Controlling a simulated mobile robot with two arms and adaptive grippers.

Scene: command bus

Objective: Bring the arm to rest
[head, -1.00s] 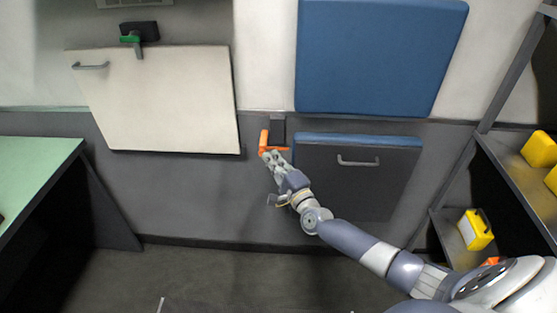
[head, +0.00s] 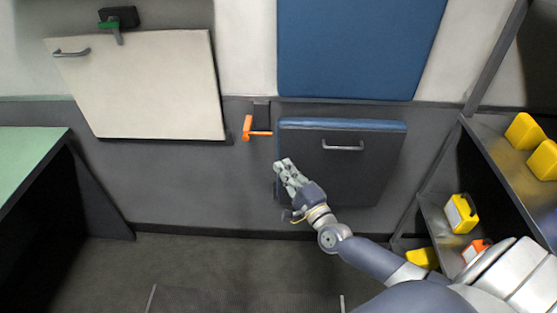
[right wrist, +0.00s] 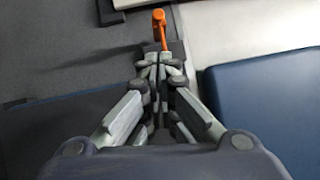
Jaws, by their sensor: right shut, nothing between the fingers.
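My right arm (head: 372,258) reaches in from the lower right of the head view. Its gripper (head: 281,165) is shut and empty, in front of the left edge of a dark grey folding seat (head: 350,165). An orange lever (head: 254,133) on a dark wall mount is up and to the left of the gripper, apart from it. In the right wrist view the shut fingers (right wrist: 159,62) point towards the orange lever (right wrist: 159,27), with a gap between. My left gripper is not in view.
A white hinged panel (head: 135,85) with a green latch (head: 110,25) is at the upper left. A blue backrest (head: 360,45) is above the seat. A green-topped table (head: 30,155) stands left. Shelves with yellow containers (head: 461,213) stand right. The floor (head: 230,265) in between is clear.

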